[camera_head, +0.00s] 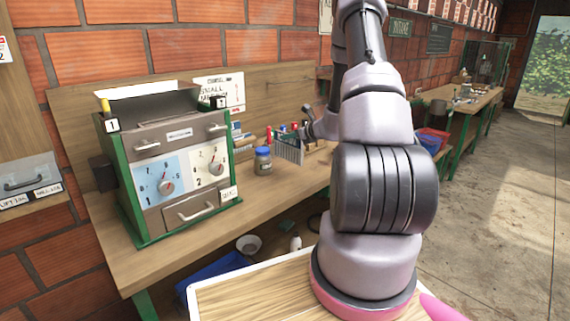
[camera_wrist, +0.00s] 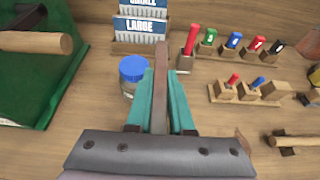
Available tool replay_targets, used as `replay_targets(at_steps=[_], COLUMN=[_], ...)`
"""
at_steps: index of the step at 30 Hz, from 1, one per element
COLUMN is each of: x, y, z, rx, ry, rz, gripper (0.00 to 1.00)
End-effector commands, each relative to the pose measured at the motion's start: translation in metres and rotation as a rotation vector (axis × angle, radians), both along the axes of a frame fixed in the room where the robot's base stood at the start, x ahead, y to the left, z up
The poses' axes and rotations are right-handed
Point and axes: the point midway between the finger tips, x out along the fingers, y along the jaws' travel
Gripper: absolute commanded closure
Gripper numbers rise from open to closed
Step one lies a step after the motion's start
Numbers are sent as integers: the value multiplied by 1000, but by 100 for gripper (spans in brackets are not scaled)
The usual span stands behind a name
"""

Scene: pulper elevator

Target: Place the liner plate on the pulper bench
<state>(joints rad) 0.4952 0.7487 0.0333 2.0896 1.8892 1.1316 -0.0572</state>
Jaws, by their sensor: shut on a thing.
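My gripper (camera_wrist: 161,76) shows in the wrist view with its two teal fingers closed on a narrow brown-grey strip (camera_wrist: 160,60). This looks like the liner plate seen edge-on, standing out past the fingertips. The wooden pulper bench (camera_head: 282,188) runs along the brick wall in the head view. Its top (camera_wrist: 218,128) also fills the wrist view beneath my gripper. The held plate is over the bench top; I cannot tell whether it touches.
A green-framed machine with dials (camera_head: 178,170) stands left on the bench. A blue-lidded jar (camera_wrist: 134,76) is close left of my fingers. Coloured-handled tools in wooden racks (camera_wrist: 236,55), labelled boxes (camera_wrist: 140,27) and a hammer (camera_wrist: 292,141) lie around. Bare wood shows at lower right.

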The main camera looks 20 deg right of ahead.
Motion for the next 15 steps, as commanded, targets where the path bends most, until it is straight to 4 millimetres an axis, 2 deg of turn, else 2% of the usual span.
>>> replay_targets(at_steps=[3, 10, 15], x=[0, 1, 0], y=[-1, 0, 0], z=[-21, -39, -65], rx=[3, 2, 3], ry=[0, -1, 0], rz=[-3, -2, -1], gripper=[100, 100, 100])
